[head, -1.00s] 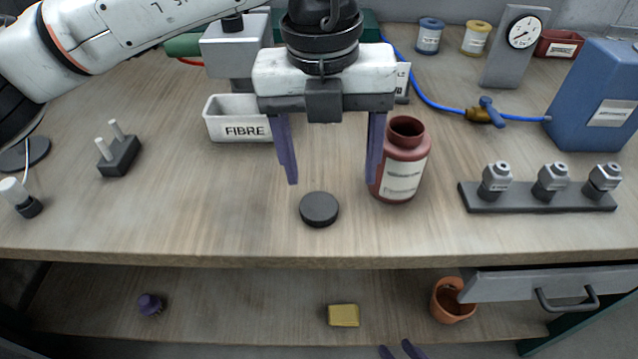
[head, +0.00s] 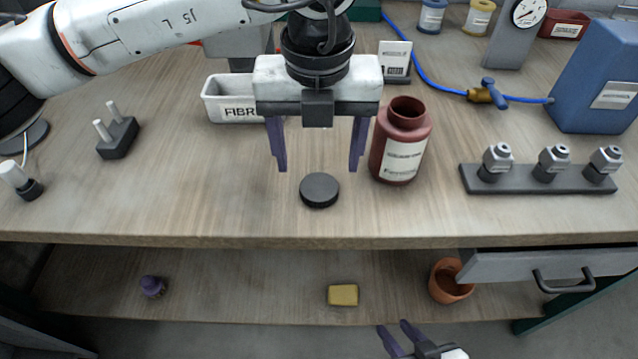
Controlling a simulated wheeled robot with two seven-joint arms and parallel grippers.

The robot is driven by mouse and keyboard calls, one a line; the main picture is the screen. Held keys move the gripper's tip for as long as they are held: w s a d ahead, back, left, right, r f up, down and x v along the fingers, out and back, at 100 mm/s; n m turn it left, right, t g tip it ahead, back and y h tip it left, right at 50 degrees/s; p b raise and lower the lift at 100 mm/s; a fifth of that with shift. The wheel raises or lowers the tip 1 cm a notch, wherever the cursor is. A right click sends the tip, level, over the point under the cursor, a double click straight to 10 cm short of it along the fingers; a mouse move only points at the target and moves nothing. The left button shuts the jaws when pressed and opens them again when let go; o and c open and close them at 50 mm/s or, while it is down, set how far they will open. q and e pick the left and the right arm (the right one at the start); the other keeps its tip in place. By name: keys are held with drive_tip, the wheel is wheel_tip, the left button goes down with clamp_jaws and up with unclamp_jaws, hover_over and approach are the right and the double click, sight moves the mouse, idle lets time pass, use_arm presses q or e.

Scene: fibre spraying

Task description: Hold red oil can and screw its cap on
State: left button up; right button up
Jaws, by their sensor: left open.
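The red oil can (head: 403,143) stands upright on the bench, its round mouth open at the top. A flat black cap (head: 319,190) lies on the bench to the left of the can and nearer the front edge. My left gripper (head: 318,166) points down with its fingers wide apart, empty, above and behind the cap. Its right finger is close to the can's left side in the picture; I cannot tell whether they touch. My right gripper (head: 398,340) is at the bottom of the picture, in front of the bench, fingers apart and nothing between them.
A white FIBRE bin (head: 222,104) stands behind to the left. A rack of nozzles (head: 540,180) and a blue container (head: 596,95) are on the right. The lower shelf holds a yellow block (head: 343,295) and a clay pot (head: 448,283). An open drawer (head: 553,266) juts out at right.

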sight(319, 187)
use_arm(q)
drive_tip(key=shift+f, duration=0.1)
wheel_tip(319, 187, down, 5)
drive_tip(key=shift+s+d+f+p, duration=0.1)
drive_tip(key=shift+p, duration=0.35)
drive_tip(key=shift+c, duration=0.5)
drive_tip(key=c, duration=1)
